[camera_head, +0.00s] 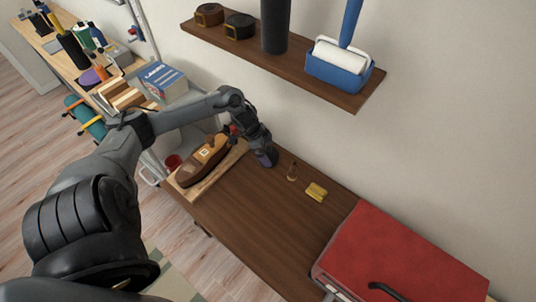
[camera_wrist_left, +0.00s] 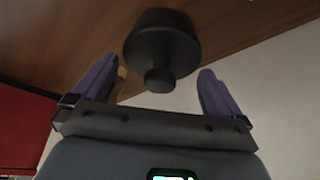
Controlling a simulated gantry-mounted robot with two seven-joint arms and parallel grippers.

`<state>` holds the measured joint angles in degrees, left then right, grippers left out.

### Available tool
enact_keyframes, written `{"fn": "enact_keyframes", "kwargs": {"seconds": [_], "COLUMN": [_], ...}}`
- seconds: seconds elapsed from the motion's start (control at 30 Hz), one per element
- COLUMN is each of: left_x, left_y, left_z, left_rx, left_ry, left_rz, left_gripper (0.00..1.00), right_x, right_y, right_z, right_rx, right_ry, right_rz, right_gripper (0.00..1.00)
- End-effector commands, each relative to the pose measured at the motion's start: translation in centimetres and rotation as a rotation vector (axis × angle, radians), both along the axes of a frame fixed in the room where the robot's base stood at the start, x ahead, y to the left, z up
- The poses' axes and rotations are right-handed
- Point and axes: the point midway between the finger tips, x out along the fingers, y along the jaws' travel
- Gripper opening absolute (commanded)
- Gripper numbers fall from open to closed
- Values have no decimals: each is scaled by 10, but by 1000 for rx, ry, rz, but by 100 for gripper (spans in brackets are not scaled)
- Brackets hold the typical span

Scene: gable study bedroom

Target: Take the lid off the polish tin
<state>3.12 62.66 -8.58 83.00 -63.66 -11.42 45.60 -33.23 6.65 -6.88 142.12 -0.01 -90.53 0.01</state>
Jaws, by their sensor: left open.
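The polish tin (camera_wrist_left: 162,38) shows in the left wrist view as a dark round body with a knob on its lid (camera_wrist_left: 158,80). It stands on the brown wooden tabletop (camera_head: 245,205). My left gripper (camera_head: 267,158) is over the far side of the table in the head view and hides the tin there. In the wrist view its two purple fingers are spread, one on each side of the knob, with visible gaps. Nothing is held. My right gripper is in neither view.
A brown shoe (camera_head: 204,160) lies on a pale board to the gripper's left. A red box (camera_head: 405,255) stands further right. A wall shelf (camera_head: 290,65) overhangs behind. The table's front middle is clear.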

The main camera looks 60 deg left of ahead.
Motion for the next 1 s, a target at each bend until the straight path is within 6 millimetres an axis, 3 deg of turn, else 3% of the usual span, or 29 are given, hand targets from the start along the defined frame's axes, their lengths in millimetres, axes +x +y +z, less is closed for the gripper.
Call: {"fn": "enact_keyframes", "kwargs": {"seconds": [0.17, 0.4, 0.43, 0.67, 1.0], "left_x": [5, 5, 5, 5, 5], "left_y": [-3, -3, -3, -3, -3], "left_z": [-13, -15, -15, -15, -12], "left_rx": [0, 1, 1, 0, 1], "left_ry": [0, 1, 1, 0, -1], "left_rz": [0, -1, -1, -1, -1], "left_gripper": [100, 100, 98, 64, 63], "right_x": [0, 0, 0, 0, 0], "right_y": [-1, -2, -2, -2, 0], "right_z": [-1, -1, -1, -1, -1], "right_rx": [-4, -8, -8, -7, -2], "right_ry": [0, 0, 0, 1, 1], "right_rz": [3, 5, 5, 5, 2], "right_gripper": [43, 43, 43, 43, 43]}}
